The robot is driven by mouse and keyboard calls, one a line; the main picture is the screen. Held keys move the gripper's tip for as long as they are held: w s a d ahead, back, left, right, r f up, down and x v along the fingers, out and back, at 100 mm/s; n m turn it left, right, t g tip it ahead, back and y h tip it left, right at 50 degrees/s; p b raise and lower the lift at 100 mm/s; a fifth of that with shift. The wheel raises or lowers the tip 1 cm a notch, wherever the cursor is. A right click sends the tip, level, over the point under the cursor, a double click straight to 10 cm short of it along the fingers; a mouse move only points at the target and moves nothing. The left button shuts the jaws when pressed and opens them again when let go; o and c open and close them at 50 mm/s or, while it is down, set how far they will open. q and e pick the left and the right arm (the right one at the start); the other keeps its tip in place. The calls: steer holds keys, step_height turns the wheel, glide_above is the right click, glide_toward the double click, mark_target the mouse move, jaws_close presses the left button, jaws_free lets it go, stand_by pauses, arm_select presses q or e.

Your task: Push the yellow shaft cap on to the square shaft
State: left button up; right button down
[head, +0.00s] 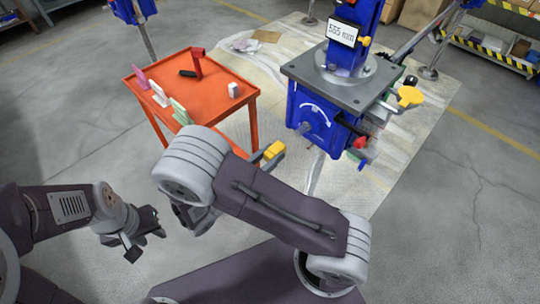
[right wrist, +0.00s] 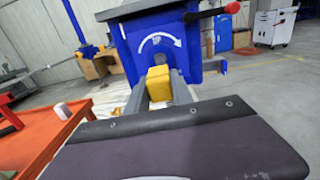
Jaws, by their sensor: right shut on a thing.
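The yellow shaft cap (head: 273,150) is held at the tip of my right gripper (head: 268,153). In the right wrist view the cap (right wrist: 158,86) sits between the two grey fingers. The square shaft (head: 305,128) sticks out of the front of the blue jack housing (head: 325,116). In the head view the cap is apart from the shaft, to its lower left. My left gripper (head: 142,244) is empty, fingers apart, over the floor at lower left.
An orange table (head: 215,98) stands left of the jack, with several small cards, a red piece and a white block on it. A red-ended lever (head: 361,142) and a yellow-ended arm (head: 410,97) stick out at the jack's right. The near floor is clear.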

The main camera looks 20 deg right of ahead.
mark_target(297, 134)
steer(key=shift+p+x, duration=0.35)
steer(key=shift+x, duration=2.25)
steer(key=shift+p, duration=0.5)
steer(key=shift+p+x, duration=0.45)
steer(key=shift+x, duration=1.95)
steer(key=c, duration=1)
jaws_free()
steer(key=shift+c, duration=0.2)
